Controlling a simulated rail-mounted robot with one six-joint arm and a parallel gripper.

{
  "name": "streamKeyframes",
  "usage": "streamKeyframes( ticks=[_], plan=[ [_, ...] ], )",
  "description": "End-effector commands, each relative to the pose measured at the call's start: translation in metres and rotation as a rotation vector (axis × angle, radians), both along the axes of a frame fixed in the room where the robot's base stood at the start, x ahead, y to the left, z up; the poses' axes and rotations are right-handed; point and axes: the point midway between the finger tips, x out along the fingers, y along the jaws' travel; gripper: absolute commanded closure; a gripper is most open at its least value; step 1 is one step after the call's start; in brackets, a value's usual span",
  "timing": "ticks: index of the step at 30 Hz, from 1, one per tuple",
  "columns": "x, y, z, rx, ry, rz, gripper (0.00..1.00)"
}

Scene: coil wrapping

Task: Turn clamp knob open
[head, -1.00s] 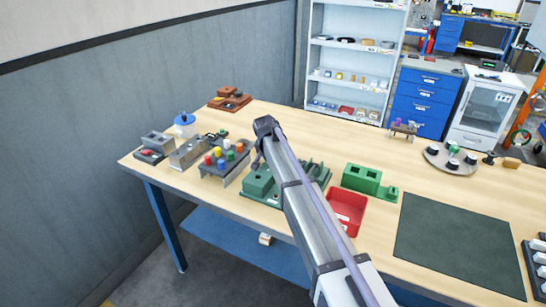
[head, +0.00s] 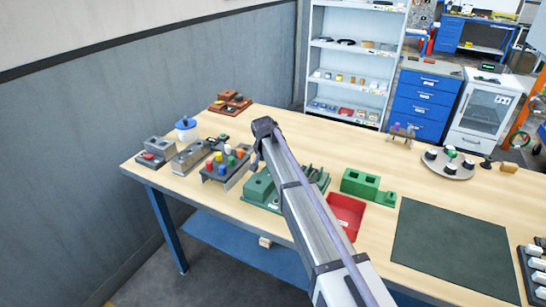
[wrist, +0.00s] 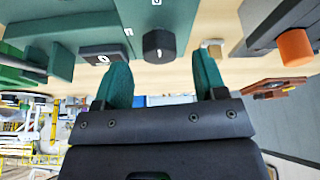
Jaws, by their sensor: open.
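A black knob (wrist: 159,44) with a small white mark sits on the front of a green fixture (wrist: 180,14) in the wrist view. My gripper (wrist: 162,75) has two green fingers, open and empty. The knob lies just beyond the fingertips, between them in the picture; I see no finger touching it. In the head view the green fixture (head: 258,187) stands near the table's front edge, partly behind my arm.
Left of the fixture stands a grey rack (head: 222,172) with coloured pegs. Right of it are a green block (head: 360,182) and a red tray (head: 346,213). In the wrist view a black switch box (wrist: 103,53) sits beside the knob. A dark mat (head: 450,250) lies clear at right.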

Motion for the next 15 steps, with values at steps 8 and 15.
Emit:
streamKeyframes(
  ticks=[8,15],
  plan=[
    [-0.025,0.007,0.072,0.000,0.000,0.000,0.35],
    [-0.029,0.009,0.073,0.000,0.000,-0.001,0.35]
  ],
)
